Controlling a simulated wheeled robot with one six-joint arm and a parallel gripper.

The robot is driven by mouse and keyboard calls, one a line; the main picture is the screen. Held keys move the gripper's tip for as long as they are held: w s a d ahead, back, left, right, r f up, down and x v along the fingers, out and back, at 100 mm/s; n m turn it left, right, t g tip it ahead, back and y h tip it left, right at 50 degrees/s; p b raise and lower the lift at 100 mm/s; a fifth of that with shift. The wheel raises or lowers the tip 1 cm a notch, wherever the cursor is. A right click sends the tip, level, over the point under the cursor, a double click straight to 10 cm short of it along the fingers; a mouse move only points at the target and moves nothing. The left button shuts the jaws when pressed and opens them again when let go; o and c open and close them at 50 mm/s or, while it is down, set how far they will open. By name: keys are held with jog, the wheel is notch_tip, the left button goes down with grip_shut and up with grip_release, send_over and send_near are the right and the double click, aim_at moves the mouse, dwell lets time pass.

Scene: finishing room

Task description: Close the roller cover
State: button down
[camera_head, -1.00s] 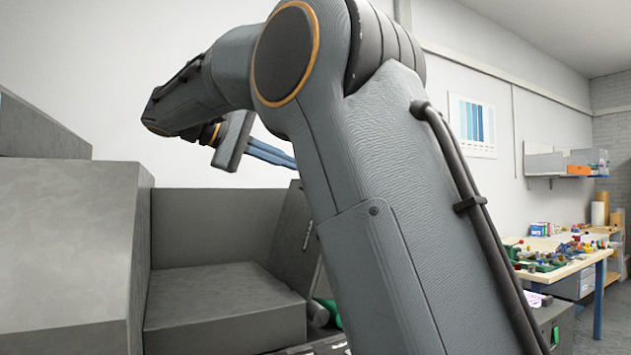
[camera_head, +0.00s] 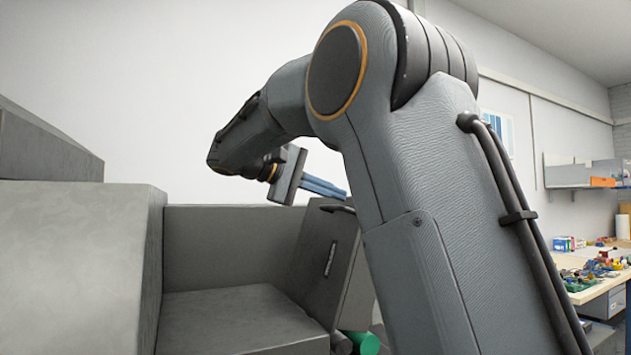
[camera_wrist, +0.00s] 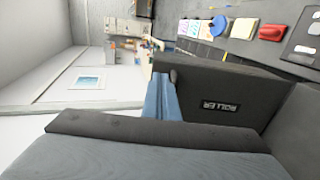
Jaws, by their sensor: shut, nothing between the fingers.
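The roller cover (camera_head: 316,262) is a dark grey panel standing open and tilted at the right side of the grey machine (camera_head: 235,312) in the head view. In the wrist view the cover (camera_wrist: 255,88) fills the right middle, with a "ROLLER" label on its face. My gripper (camera_head: 343,193) has blue fingers, shut and empty, at the cover's upper edge near a small dark handle (camera_head: 336,209). In the wrist view my gripper (camera_wrist: 161,82) lies along the cover's edge. I cannot tell whether it touches the cover. My arm hides part of the cover's right side.
A green roller end (camera_head: 364,343) shows below the cover. The tall grey machine housing (camera_head: 75,265) stands at the left. A workbench (camera_head: 600,292) with small coloured items is at the far right. Bare wall is behind my arm.

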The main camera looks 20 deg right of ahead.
jog(key=shift+p+x, duration=0.65)
jog(key=shift+x, duration=1.5)
